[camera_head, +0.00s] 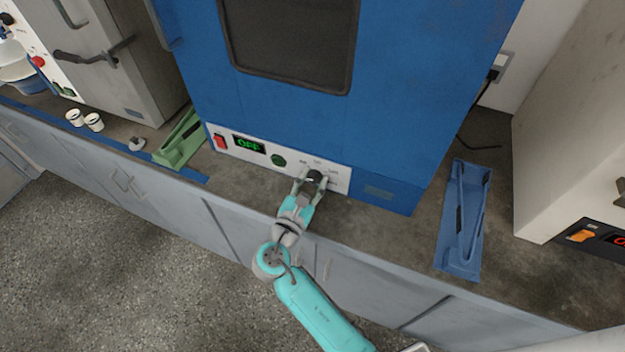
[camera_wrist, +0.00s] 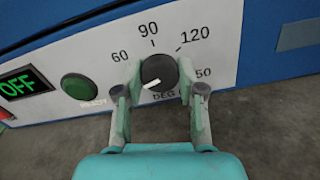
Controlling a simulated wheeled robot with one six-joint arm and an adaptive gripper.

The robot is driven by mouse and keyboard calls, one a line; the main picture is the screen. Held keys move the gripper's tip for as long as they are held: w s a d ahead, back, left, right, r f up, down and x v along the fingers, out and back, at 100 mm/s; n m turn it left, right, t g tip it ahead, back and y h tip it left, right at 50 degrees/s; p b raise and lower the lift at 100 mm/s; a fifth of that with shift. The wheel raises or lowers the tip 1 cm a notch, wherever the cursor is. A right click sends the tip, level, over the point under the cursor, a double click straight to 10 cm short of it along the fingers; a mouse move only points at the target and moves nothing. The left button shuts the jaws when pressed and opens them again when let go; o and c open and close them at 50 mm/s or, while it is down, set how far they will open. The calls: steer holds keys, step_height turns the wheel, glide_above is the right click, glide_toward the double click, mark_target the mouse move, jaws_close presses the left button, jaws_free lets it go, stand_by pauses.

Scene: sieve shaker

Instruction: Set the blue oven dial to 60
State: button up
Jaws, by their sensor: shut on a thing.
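The blue oven (camera_head: 400,100) stands on the counter with a white control panel along its bottom front. Its black dial (camera_wrist: 158,68) has printed marks 60, 90, 120 and 150 around it, with "DEG" below. The dial's white pointer line lies at its lower left, below the 60 mark. My gripper (camera_wrist: 160,80) is shut on the dial, one finger on its left and one on its right. In the head view the dial (camera_head: 315,176) shows between the fingers of my gripper (camera_head: 312,182). The fingers hide part of the dial's sides and of the 150 mark.
The oven panel also has a display (camera_head: 249,145) reading OFF, a green READY button (camera_wrist: 78,87) and a red switch (camera_head: 220,141). A green holder (camera_head: 180,140) lies left of the oven, a blue one (camera_head: 462,220) right. Other machines stand at both sides.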

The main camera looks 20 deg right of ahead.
steer(key=m, duration=0.4)
steer(key=shift+m, duration=2.6)
steer(key=o, duration=1.1)
steer(key=shift+o, duration=0.2)
steer(key=v, duration=1.2)
